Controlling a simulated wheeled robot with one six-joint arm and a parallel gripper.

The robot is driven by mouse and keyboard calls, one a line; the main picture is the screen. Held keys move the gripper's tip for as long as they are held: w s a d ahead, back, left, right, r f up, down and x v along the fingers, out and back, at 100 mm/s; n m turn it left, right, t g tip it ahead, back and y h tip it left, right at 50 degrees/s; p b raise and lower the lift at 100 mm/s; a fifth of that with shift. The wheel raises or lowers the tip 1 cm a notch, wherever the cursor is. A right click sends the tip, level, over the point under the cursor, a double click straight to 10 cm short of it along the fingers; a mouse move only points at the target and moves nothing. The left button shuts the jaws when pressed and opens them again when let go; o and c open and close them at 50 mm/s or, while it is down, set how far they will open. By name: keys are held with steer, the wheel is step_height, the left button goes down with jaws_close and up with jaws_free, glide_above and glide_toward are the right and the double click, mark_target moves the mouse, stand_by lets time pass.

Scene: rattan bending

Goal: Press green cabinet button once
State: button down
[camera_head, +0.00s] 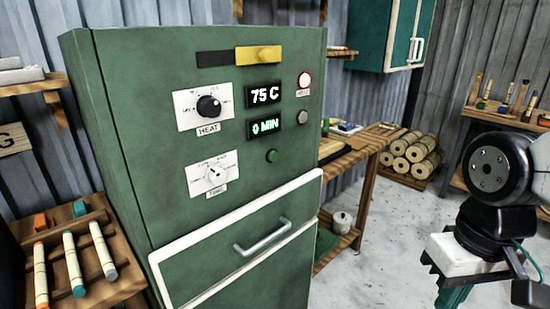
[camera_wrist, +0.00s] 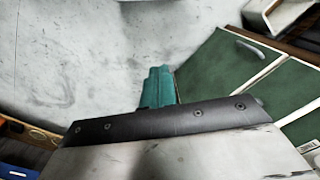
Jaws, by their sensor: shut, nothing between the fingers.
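The green cabinet (camera_head: 130,130) stands at centre left in the head view. Its small round green button (camera_head: 272,156) sits on the front panel, below the "0 MIN" display (camera_head: 265,126) and right of the lower dial (camera_head: 214,174). My gripper (camera_head: 453,297) is at the lower right, well away from the cabinet and pointing down, with its tips near the frame's bottom edge. In the wrist view its teal fingers (camera_wrist: 158,87) are together and empty above the floor. Part of the cabinet front (camera_wrist: 225,75) shows at the right there; the green button cannot be made out.
A white-edged drawer with a metal handle (camera_head: 262,236) is low on the cabinet. A wooden rack with coloured sticks (camera_head: 75,264) stands left. A wooden table (camera_head: 352,158) is behind right, near stacked rolls (camera_head: 415,152). Grey floor (camera_head: 375,250) is clear between cabinet and arm.

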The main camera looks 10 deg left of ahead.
mark_target(274, 157)
steer(key=w+a+f+n+t+y, duration=0.25)
steer(key=w+a+f+t, duration=0.2)
steer(key=w+a, duration=0.6)
steer(key=w+a+f+n+t+y, duration=0.1)
steer(key=w+a+f+n+t, duration=0.4)
steer(key=w+a, duration=0.6)
steer(key=w+d+r+t+h, duration=0.1)
steer(key=w+r+t+h, duration=0.1)
steer(key=w+r+t, duration=0.5)
step_height(274, 157, up, 4)
steer(key=n+t, duration=0.1)
steer(key=t, duration=0.1)
steer(key=shift+w+f+t, duration=0.15)
steer(key=shift+w+t, duration=0.05)
steer(key=shift+t, duration=0.15)
steer(key=shift+h, duration=0.25)
steer(key=w+a, duration=0.5)
steer(key=a, duration=0.1)
steer(key=shift+w+a, duration=0.35)
steer(key=shift+w, duration=0.05)
steer(key=shift+w+a, duration=0.3)
steer(key=shift+a, duration=0.05)
